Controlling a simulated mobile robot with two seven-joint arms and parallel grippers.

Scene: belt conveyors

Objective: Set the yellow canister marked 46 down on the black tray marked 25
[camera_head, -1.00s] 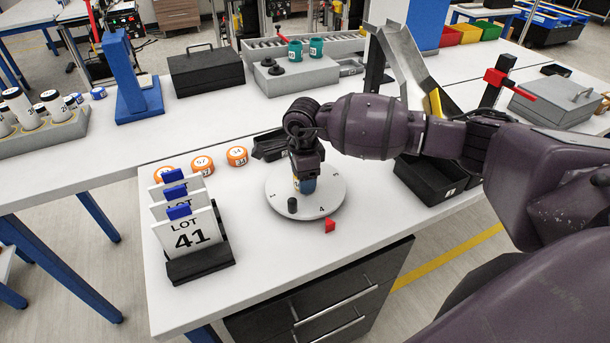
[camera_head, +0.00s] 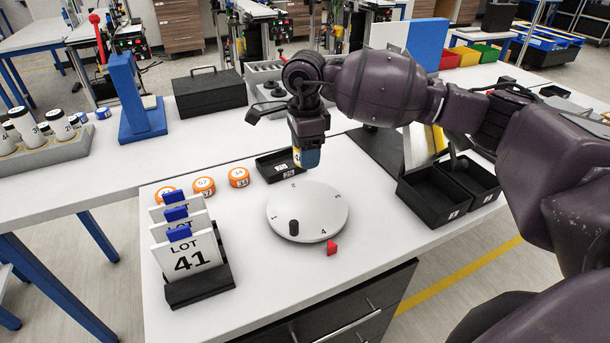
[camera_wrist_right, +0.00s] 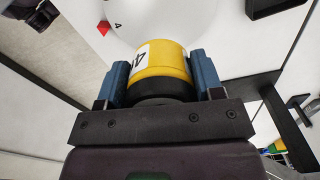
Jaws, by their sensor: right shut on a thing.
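The yellow canister (camera_wrist_right: 160,62) is in my right gripper (camera_wrist_right: 160,78), between its two blue fingers. In the right wrist view, part of a dark marking shows on its white label, and its black end faces the gripper. In the head view, my right gripper (camera_head: 307,157) points down above the table behind the white round disc, and only a sliver of the canister (camera_head: 296,156) shows beside a finger. The small black tray (camera_head: 268,172) lies just left of and below the gripper, partly hidden by it; its label is hard to read.
The white numbered disc (camera_head: 325,205) carries a black knob (camera_head: 294,228), with a red wedge (camera_head: 332,247) at its edge. Orange rolls (camera_head: 204,186) and a LOT 41 card rack (camera_head: 200,290) stand at left. Black bins (camera_head: 430,205) stand at right.

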